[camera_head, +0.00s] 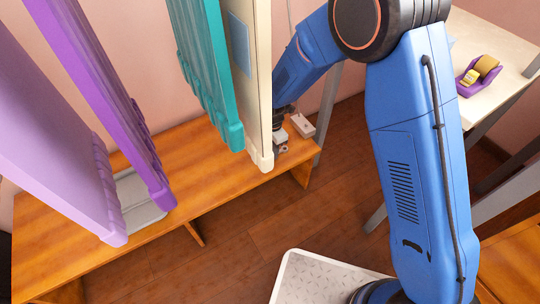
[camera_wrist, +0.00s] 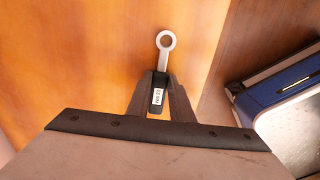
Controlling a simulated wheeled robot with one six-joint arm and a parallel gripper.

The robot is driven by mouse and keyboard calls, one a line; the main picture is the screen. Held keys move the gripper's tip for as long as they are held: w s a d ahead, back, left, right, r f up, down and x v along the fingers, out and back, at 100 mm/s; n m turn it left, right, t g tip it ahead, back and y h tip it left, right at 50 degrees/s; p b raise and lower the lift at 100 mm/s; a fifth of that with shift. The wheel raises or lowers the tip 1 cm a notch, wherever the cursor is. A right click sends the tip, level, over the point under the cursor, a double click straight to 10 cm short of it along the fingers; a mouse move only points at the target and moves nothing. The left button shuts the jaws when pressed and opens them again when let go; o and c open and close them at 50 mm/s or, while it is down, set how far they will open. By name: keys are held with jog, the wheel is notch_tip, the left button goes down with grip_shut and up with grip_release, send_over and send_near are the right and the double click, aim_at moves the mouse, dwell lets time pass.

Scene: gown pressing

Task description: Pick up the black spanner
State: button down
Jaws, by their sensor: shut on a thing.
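In the wrist view a spanner (camera_wrist: 163,62) has a pale grey ring end pointing away from me and a dark part with a small white label between my fingers. My gripper (camera_wrist: 161,80) is shut on that dark part. Orange-brown wood lies behind the spanner; I cannot tell whether it touches the wood. In the head view my gripper is mostly hidden behind the cream hanging gown, over the right end of the wooden bench (camera_head: 240,178).
Purple (camera_head: 75,50), teal (camera_head: 208,80) and cream (camera_head: 260,80) gowns hang close to my arm. A white box (camera_head: 302,125) lies at the bench's right end. A grey tray (camera_head: 140,203) sits at its left. A tape dispenser (camera_head: 478,77) stands on the right table.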

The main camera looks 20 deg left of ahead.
notch_tip(320, 180, up, 10)
dwell(0.6)
dwell(0.5)
